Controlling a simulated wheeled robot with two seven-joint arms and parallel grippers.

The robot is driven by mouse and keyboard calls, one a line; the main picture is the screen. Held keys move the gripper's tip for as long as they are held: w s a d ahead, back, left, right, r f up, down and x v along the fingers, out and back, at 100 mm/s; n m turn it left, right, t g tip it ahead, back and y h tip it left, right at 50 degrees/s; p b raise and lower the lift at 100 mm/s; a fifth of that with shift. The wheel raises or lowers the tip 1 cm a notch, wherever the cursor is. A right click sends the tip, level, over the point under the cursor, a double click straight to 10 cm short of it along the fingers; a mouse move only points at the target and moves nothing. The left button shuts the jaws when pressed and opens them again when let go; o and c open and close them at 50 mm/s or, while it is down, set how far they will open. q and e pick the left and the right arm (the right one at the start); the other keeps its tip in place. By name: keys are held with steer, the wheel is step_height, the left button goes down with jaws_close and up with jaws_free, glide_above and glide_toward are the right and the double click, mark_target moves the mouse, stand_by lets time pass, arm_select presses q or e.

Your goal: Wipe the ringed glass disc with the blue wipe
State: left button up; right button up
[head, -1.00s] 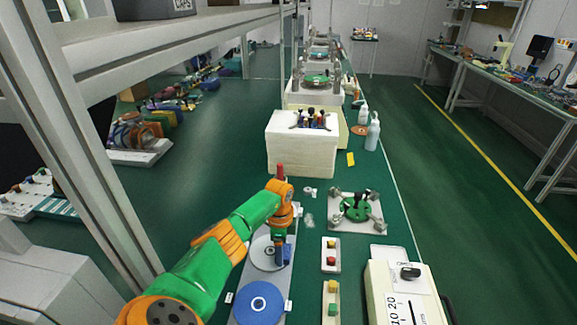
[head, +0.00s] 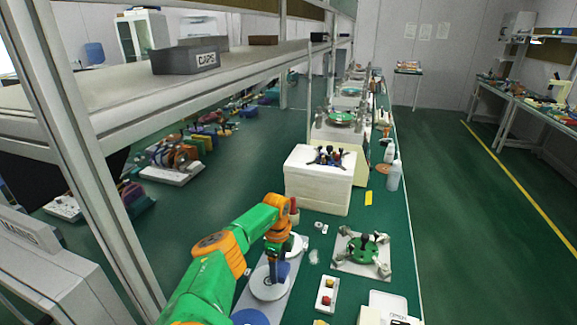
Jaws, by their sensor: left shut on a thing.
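My left gripper (head: 279,266) points down over a row of discs on a long grey strip on the green bench. It is shut on the blue wipe (head: 284,270), which shows as a small dark blue piece at the fingertips. A pale glass disc (head: 264,288) lies just under and beside it. I cannot tell if the wipe touches the disc, nor make out a ring. Another pale disc (head: 301,243) lies farther back, partly hidden by my arm. A blue disc (head: 250,319) is cut off at the bottom edge. My right gripper is out of view.
A white box (head: 318,188) with dark-handled tools stands behind the strip. A fixture with a green disc (head: 363,250) and a button box (head: 327,294) stand to the right. Bottles (head: 394,172) stand at the bench edge. A shelf post (head: 105,190) rises at left.

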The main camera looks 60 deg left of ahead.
arm_select(q)
steer(key=shift+w+r, duration=0.1)
steer(key=shift+r, duration=0.3)
steer(key=shift+d, duration=0.15)
steer(key=shift+s, duration=0.4)
steer(key=shift+a+r, duration=0.2)
steer(key=shift+a, duration=0.05)
step_height(320, 180, up, 7)
steer(key=p, duration=0.5)
steer(key=shift+f+p, duration=0.1)
steer(key=shift+p, duration=0.3)
steer(key=shift+f, duration=0.1)
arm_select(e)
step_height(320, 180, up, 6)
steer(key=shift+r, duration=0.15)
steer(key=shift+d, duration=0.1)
